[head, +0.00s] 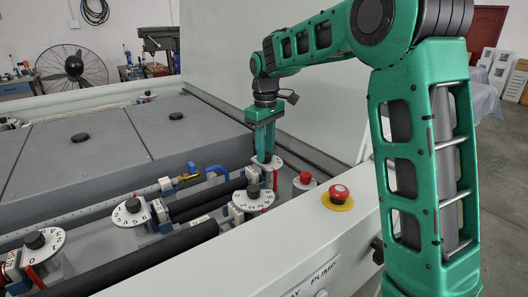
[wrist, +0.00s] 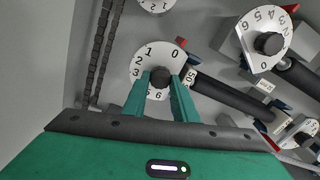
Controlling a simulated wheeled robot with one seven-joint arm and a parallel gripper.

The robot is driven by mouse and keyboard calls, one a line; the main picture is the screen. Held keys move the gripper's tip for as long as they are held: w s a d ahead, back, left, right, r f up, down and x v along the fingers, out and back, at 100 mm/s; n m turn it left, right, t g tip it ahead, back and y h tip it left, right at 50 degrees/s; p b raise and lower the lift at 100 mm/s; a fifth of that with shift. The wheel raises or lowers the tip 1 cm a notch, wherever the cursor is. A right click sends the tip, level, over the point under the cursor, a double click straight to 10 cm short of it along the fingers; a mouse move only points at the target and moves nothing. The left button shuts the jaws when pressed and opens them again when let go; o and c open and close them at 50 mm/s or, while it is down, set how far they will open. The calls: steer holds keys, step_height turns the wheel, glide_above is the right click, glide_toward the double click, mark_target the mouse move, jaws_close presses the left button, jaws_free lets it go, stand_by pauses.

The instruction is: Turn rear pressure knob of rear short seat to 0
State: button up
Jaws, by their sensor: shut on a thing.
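My gripper (head: 264,157) points down at the far end of the row of dials in the head view. In the wrist view its two green fingers (wrist: 161,92) are shut on a dark round knob (wrist: 159,77), one finger on each side. The knob sits at the centre of a white numbered dial (wrist: 145,62), which also shows in the head view (head: 277,162). On this dial the 0 is at the upper right, close to a small red marker (wrist: 180,42). The numbers 1, 2 and 3 run down the left. The fingers cover part of the dial's lower edge.
Another dial knob (wrist: 269,43) is at the right in the wrist view, and more dials (head: 131,211) line the near side in the head view. Black tubes (head: 150,255) run between them. A red emergency button (head: 339,192) is on the white ledge to the right.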

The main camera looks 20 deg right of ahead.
mark_target(266, 154)
steer(key=shift+w+d+r, duration=0.1)
steer(key=shift+w+r, duration=0.05)
steer(key=shift+w, duration=0.05)
steer(key=o, duration=1)
steer(key=shift+o, duration=0.2)
steer(key=shift+s, duration=0.1)
step_height(266, 154, up, 10)
steer(key=shift+r, duration=0.25)
